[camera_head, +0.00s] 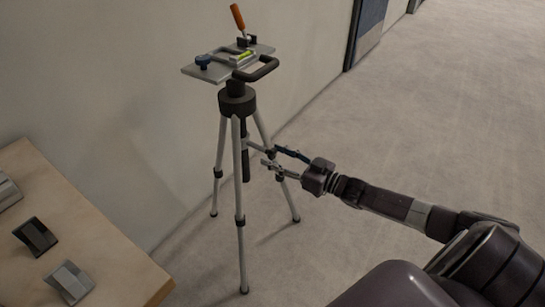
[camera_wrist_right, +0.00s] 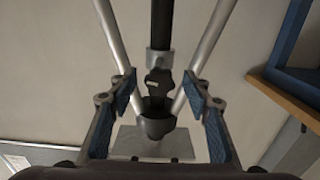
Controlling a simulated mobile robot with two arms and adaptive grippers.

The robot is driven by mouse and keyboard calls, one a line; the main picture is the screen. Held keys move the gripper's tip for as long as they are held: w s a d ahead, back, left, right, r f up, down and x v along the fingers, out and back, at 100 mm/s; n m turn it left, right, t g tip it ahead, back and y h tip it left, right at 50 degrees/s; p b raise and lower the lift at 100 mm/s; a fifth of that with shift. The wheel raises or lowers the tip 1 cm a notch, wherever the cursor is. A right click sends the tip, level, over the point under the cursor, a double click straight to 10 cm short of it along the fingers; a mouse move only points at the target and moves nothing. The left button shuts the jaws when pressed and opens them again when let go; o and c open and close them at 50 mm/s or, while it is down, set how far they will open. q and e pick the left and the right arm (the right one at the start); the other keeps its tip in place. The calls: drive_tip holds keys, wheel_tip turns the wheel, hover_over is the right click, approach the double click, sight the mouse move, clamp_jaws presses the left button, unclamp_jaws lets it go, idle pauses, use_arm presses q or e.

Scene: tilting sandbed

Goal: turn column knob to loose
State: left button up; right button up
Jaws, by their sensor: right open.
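The tripod stands on the floor by the wall, its grey legs (camera_head: 240,185) spread. Its dark centre column (camera_head: 245,160) hangs below the black hub (camera_head: 237,100). In the right wrist view, upside down, the column (camera_wrist_right: 162,25) enters a grey collar (camera_wrist_right: 158,62), with a dark knob (camera_wrist_right: 157,82) bearing a small light mark beside it. My right gripper (camera_head: 268,155) is open at the column, among the legs. In the wrist view its blue-padded fingers (camera_wrist_right: 160,92) stand either side of the knob, with gaps on both sides. The knob cannot be made out in the head view. My left gripper is out of view.
A wooden table (camera_head: 100,240) with dark and grey blocks is at left. Floor at right is clear.

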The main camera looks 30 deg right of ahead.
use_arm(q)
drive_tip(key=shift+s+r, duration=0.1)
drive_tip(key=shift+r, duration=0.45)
use_arm(e)
drive_tip(key=shift+w+a, duration=0.25)
drive_tip(key=shift+w, duration=0.4)
drive_tip(key=shift+c, duration=0.7)
drive_tip(key=c, duration=1)
